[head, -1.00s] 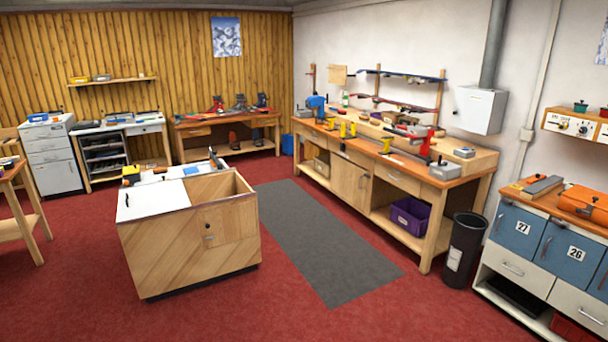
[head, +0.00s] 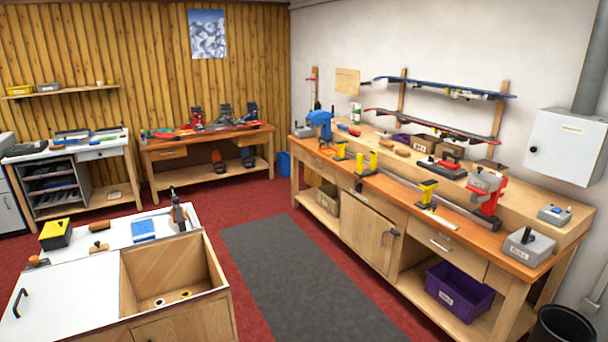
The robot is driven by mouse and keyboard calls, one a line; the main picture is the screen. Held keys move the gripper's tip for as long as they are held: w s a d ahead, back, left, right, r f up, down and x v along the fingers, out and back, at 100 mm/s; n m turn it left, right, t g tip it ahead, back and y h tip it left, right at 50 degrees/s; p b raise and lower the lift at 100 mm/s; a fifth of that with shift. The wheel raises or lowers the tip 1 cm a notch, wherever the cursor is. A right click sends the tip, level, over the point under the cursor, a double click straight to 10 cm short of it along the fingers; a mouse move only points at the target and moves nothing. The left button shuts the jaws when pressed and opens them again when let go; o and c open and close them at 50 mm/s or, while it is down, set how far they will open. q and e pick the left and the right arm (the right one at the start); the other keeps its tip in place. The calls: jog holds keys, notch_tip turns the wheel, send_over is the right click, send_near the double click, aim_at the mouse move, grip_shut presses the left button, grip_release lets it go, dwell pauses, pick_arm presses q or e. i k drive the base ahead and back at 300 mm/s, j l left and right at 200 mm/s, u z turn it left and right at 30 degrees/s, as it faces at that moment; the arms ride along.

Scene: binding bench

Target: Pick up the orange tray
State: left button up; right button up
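I cannot pick out an orange tray in the head view. The long workbench (head: 480,245) on the right has an orange-brown top with tools and clamps on it. The back bench (head: 262,133) also has an orange-brown top, with boots and a long red-orange item lying along it; that item is too small to tell apart clearly. Neither of my grippers is in view.
A wooden cabinet (head: 60,300) with a white top and an open compartment stands close at the lower left. A grey mat (head: 290,270) covers clear floor before the workbench. A purple bin (head: 459,290) sits on its lower shelf; a black bin (head: 563,328) stands lower right.

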aim_at(332, 149)
jog(key=i, duration=2.95)
jog(key=i+l, duration=0.1)
jog(key=i, duration=2.9)
jog(key=j+u, duration=0.05)
jog(key=j, duration=0.05)
